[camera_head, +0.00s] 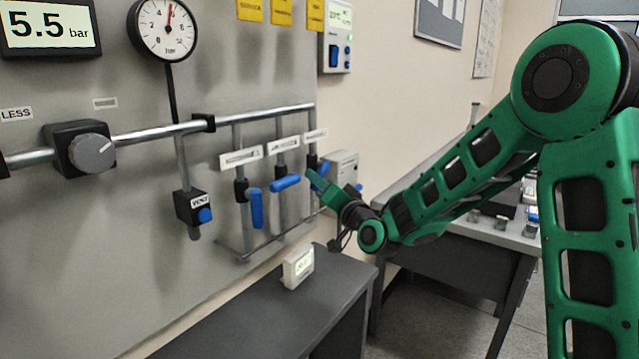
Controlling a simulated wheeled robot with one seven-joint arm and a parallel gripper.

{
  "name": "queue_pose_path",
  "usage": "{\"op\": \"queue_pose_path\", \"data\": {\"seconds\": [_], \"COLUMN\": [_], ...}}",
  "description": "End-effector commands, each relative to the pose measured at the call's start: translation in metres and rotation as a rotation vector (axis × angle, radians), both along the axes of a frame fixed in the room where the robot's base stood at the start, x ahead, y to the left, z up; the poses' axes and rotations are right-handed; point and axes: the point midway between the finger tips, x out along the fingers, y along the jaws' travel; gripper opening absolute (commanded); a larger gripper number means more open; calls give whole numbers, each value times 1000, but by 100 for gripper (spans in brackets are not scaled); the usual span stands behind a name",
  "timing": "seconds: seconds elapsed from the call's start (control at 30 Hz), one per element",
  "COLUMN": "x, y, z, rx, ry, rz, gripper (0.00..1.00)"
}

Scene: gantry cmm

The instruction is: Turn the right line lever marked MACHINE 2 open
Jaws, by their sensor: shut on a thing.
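Three lines with blue levers come down from the pipe on the grey panel. The right line lever (324,167) shows only as a small patch of blue, mostly hidden by my gripper. Its white label (314,135) is above it, too small to read. My green gripper (317,180) is at this lever and shut on it. How far the lever is turned cannot be told. The middle lever (285,183) lies nearly sideways. The left lever (257,208) hangs down.
A dark bench (250,325) with a small white display (298,267) stands below. A grey desk (455,262) is behind my arm.

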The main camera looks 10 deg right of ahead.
Motion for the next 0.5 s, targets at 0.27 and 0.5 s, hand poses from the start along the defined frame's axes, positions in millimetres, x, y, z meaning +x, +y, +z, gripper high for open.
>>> {"op": "queue_pose_path", "data": {"seconds": [0.27, 0.5], "x": [2, 1], "y": [-2, -1], "z": [0, 1], "rx": [0, 1], "ry": [0, -1], "rz": [-3, -2], "gripper": [22, 38]}}
